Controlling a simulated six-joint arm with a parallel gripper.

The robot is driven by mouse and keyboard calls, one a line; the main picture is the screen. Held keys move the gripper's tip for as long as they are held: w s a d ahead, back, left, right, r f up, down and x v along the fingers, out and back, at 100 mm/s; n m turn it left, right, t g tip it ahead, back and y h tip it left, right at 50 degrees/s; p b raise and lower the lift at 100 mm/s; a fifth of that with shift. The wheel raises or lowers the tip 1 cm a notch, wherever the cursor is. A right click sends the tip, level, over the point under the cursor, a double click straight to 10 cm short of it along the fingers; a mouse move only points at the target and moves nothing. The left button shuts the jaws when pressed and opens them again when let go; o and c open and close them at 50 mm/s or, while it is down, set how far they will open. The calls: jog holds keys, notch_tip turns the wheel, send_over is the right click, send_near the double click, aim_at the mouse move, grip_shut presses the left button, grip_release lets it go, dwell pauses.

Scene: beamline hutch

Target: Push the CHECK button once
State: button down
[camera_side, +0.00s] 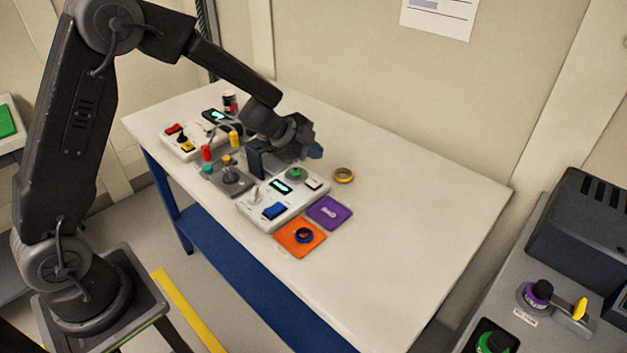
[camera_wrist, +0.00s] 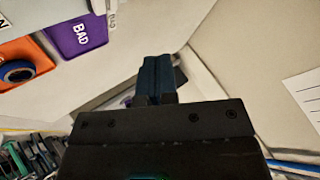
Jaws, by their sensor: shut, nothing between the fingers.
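In the side view a white control box (camera_side: 270,216) lies on the table. It carries a green round button (camera_side: 296,174), a blue button (camera_side: 275,211), a pale switch (camera_side: 313,184), a knob and a lit display. I cannot read which one is marked CHECK. My gripper (camera_side: 315,151) is above the table just behind the box, its dark blue fingers pointing sideways to the right, apart from the buttons. In the wrist view the fingers (camera_wrist: 156,77) are shut together and empty; no button shows there.
A purple BAD mat (camera_side: 330,212) and an orange mat (camera_side: 291,245) holding a blue ring (camera_side: 304,235) lie in front of the box. Other control boxes stand left. The table's right side is clear.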

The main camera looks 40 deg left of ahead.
aim_at(313, 182)
jog(key=shift+f, duration=2.7)
jog(key=shift+f, duration=0.15)
jog(key=shift+f, duration=0.25)
jog(key=shift+f, duration=0.45)
dwell(0.4)
jog(key=shift+r, duration=0.85)
jog(key=shift+r, duration=2.55)
